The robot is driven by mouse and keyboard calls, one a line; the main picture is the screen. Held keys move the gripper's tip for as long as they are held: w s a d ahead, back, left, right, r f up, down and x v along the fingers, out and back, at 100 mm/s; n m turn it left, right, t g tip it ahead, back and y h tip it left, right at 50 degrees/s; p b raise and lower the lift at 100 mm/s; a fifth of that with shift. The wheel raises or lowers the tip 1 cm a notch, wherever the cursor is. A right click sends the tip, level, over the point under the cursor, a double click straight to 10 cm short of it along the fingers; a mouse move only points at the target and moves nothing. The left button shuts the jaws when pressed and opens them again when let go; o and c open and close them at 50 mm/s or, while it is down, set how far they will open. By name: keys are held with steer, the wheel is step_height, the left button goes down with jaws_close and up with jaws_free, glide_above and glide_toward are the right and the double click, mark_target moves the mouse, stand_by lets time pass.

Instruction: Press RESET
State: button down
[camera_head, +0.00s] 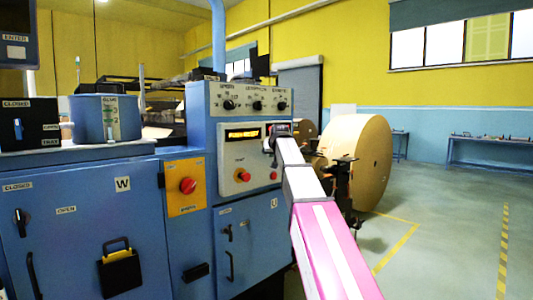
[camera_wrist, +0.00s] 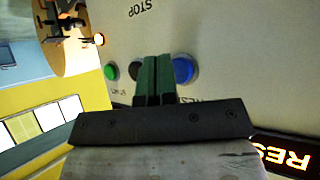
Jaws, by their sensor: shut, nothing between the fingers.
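In the wrist view a round blue button (camera_wrist: 185,69) sits on the pale panel (camera_wrist: 225,45), beside a partly hidden label that seems to read RESET. My gripper (camera_wrist: 155,60) is shut and empty, its green fingers just left of the blue button and overlapping its edge in the picture. I cannot tell whether they touch the panel. A green button (camera_wrist: 111,71) and a dark round part (camera_wrist: 135,69) lie left of the fingers. In the head view my gripper (camera_head: 271,143) is at the upper right of the control panel (camera_head: 231,160) and hides the buttons there.
Red buttons (camera_head: 243,176) sit lower on the panel. A red stop button on a yellow plate (camera_head: 188,186) is left. A large kraft roll (camera_head: 358,160) stands right of my arm.

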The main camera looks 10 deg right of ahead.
steer(key=shift+w, duration=0.1)
stand_by(0.3)
steer(key=shift+w+a, duration=0.25)
steer(key=shift+w+a, duration=0.25)
steer(key=shift+w, duration=0.15)
stand_by(0.9)
steer(key=shift+s, duration=0.1)
steer(key=shift+s+d, duration=0.45)
steer(key=shift+s, duration=0.2)
steer(key=s+d, duration=0.1)
steer(key=s, duration=0.1)
steer(key=s+d, duration=0.2)
stand_by(0.7)
stand_by(0.4)
